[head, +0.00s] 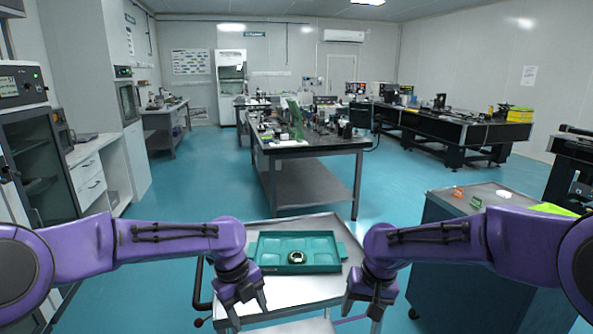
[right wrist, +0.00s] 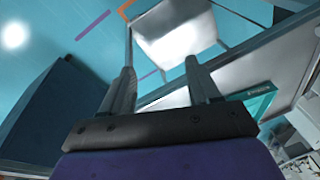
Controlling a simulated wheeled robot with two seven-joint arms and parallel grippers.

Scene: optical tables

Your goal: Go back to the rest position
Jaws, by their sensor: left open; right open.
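My left gripper (head: 248,312) is open and empty, pointing down over the left front part of the metal cart top (head: 290,303). My right gripper (head: 362,310) is open and empty at the cart's right front edge. In the right wrist view the right gripper (right wrist: 161,78) shows its two fingers apart with nothing between them. A green tray (head: 268,262) with compartments lies on the cart between and beyond the grippers, and a small round dark object with a gold-toned rim (head: 296,257) sits in it.
A teal cabinet (head: 440,235) with small items on top stands close on the right. An optical table (head: 310,148) crowded with equipment stands ahead. White drawers and cabinets (head: 92,192) line the left. The teal floor (head: 215,185) is open between them.

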